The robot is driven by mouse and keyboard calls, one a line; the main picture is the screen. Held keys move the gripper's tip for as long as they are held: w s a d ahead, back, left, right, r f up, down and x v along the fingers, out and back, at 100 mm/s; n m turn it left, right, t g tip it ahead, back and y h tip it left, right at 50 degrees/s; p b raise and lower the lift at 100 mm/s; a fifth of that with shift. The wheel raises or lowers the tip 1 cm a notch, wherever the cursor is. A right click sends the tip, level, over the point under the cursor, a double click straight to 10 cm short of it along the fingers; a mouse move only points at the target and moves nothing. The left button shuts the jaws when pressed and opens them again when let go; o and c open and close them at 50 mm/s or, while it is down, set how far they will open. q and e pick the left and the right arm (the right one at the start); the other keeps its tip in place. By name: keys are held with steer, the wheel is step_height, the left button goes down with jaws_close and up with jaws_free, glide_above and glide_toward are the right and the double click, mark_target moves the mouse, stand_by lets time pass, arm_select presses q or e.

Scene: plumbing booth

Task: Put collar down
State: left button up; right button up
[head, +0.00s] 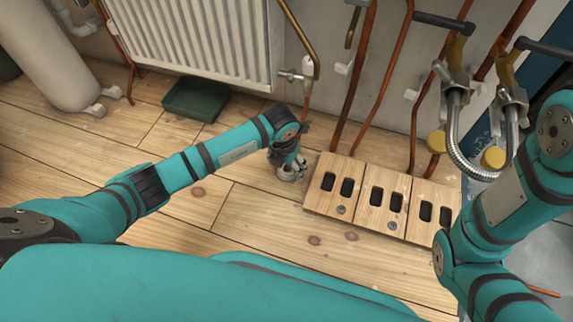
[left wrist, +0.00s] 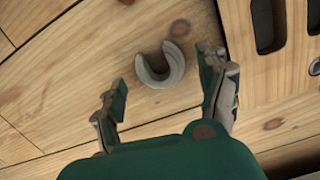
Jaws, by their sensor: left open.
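The collar (left wrist: 145,72) is a grey C-shaped ring with a gap in its upper side. In the left wrist view it lies on the wooden floor, between and just beyond my left fingers. My left gripper (left wrist: 164,72) is open, with a finger on each side of the collar and clear space between. In the head view my left gripper (head: 290,170) points down near the floor, beside the slotted boards; I cannot make out the collar there. My right arm is at the right edge, and its gripper is out of view.
Wooden boards with dark slots (head: 357,203) lie just right of my left gripper. A white radiator (head: 190,40) and copper pipes (head: 355,75) stand behind. A dark green box (head: 195,99) sits under the radiator. A braided hose (head: 455,130) hangs at right.

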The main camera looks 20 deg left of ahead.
mark_target(284, 173)
arm_select(q)
step_height(284, 173, up, 10)
steer(key=s+p, duration=0.1)
steer(key=p, duration=0.6)
steer(key=shift+r, duration=0.25)
steer(key=shift+s, duration=0.1)
